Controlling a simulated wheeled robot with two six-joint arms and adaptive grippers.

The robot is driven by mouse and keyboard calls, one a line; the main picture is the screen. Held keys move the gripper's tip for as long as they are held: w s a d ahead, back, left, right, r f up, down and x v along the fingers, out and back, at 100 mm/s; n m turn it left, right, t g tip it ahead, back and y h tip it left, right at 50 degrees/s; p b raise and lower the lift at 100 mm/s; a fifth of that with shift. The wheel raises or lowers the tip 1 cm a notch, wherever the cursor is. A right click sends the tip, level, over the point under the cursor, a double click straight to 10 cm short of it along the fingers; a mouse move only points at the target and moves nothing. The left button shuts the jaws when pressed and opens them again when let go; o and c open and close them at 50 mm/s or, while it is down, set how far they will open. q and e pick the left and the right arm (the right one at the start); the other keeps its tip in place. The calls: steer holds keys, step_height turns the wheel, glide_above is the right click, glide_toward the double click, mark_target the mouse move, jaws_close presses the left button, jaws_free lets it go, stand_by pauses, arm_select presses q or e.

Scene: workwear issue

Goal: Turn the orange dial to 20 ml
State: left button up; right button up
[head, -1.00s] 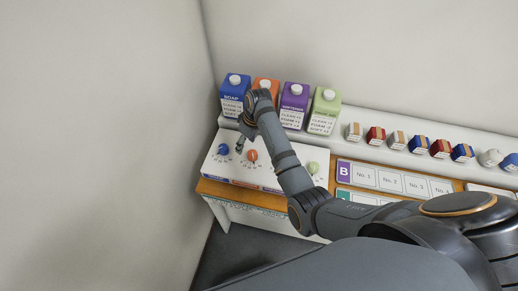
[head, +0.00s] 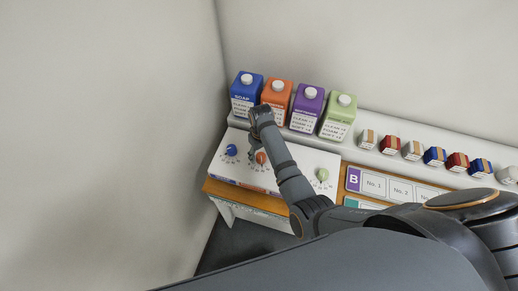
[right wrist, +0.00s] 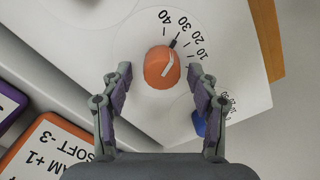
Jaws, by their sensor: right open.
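The orange dial (head: 261,158) is on the white panel, between the blue and green dials. In the right wrist view the orange dial (right wrist: 160,72) has a white line and a dark pointer tip (right wrist: 173,43). The tip points up and right, at about the 30 mark; the exact value is hard to tell. The printed 20 (right wrist: 190,38) is to its right. My right gripper (right wrist: 160,76) is open, its two fingers on either side of the dial with gaps. In the head view my arm mostly hides the gripper. My left gripper is not in view.
A blue dial (head: 231,150) and a green dial (head: 323,174) flank the orange one. Blue, orange, purple and green cartons (head: 338,115) stand on the ledge behind. Several small boxes and label cards are at right. A wall (head: 110,120) is close at left.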

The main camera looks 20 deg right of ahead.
steer(key=shift+s, duration=0.25)
steer(key=shift+c, duration=0.9)
steer(key=c, duration=1)
steer(key=shift+m, duration=0.3)
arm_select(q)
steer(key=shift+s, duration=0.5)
arm_select(e)
steer(key=m, duration=0.4)
steer(key=o, duration=1.2)
